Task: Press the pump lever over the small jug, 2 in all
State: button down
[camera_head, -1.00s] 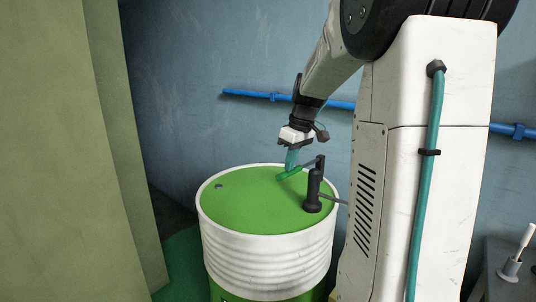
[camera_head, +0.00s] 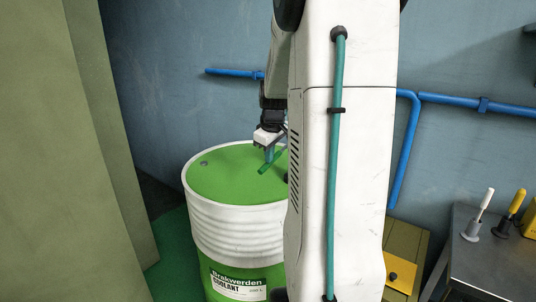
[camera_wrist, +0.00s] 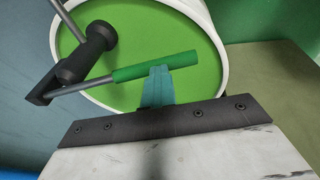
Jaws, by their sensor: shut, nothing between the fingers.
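The pump lever has a green grip (camera_head: 264,168) and lies over the green top of a white-walled drum. The grip also shows in the wrist view (camera_wrist: 132,72), on a grey rod joined to the black pump (camera_wrist: 90,48). My gripper (camera_head: 269,154) is shut and empty, its teal fingertips pointing down at the grip. In the wrist view the fingertips (camera_wrist: 158,72) overlap the lower edge of the grip; whether they touch it I cannot tell. In the head view my arm hides most of the pump. The small jug is not in view.
The drum (camera_head: 232,222) carries a coolant label. A green-beige panel (camera_head: 50,150) stands at the left. Blue pipes (camera_head: 475,103) run along the wall. At the right a dark table (camera_head: 490,262) holds a white-handled tool (camera_head: 486,203) and a yellow-handled tool (camera_head: 515,203).

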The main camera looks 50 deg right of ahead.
jog(key=shift+s+a+f, duration=0.2)
jog(key=shift+f, duration=0.35)
jog(key=v, duration=1.5)
jog(key=shift+w+a, duration=0.25)
jog(key=shift+w, duration=0.15)
jog(key=s+a+f, duration=0.3)
jog(key=s+a, duration=0.1)
jog(key=a, duration=0.7)
jog(key=s+a+f+y, duration=0.1)
jog(key=s+a, duration=0.4)
jog(key=a, duration=0.6)
jog(key=s+a+f+g, duration=0.1)
jog(key=s+a+f, duration=0.3)
jog(key=a, duration=0.7)
jog(key=shift+s+a+f+y, duration=0.3)
jog(key=shift+s+a+y, duration=0.05)
jog(key=shift+s+y, duration=0.1)
